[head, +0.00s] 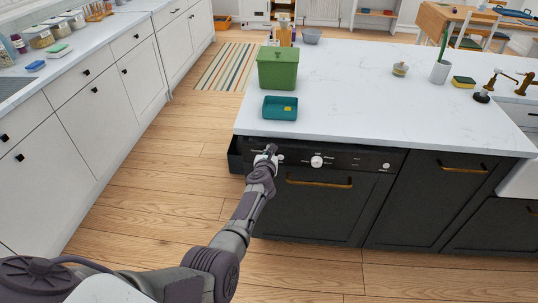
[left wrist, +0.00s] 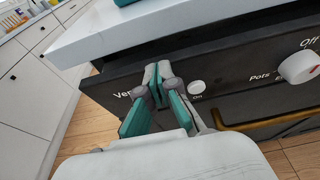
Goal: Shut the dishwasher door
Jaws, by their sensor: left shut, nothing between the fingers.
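The dishwasher is built into the black island front, with a control panel (head: 345,158) on top and a black door (head: 315,210) below, with a brass handle (head: 318,183). The door stands upright and looks shut or nearly so; I cannot tell if a small gap is left. My left gripper (head: 268,152) is shut and empty at the left end of the panel. In the left wrist view my left gripper (left wrist: 157,75) is in front of the panel (left wrist: 225,75), left of a white button (left wrist: 197,88); contact cannot be told. My right gripper is not in view.
A black cabinet (head: 430,200) adjoins on the right. White cabinets (head: 95,110) line the left. The wooden floor (head: 170,190) between is clear.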

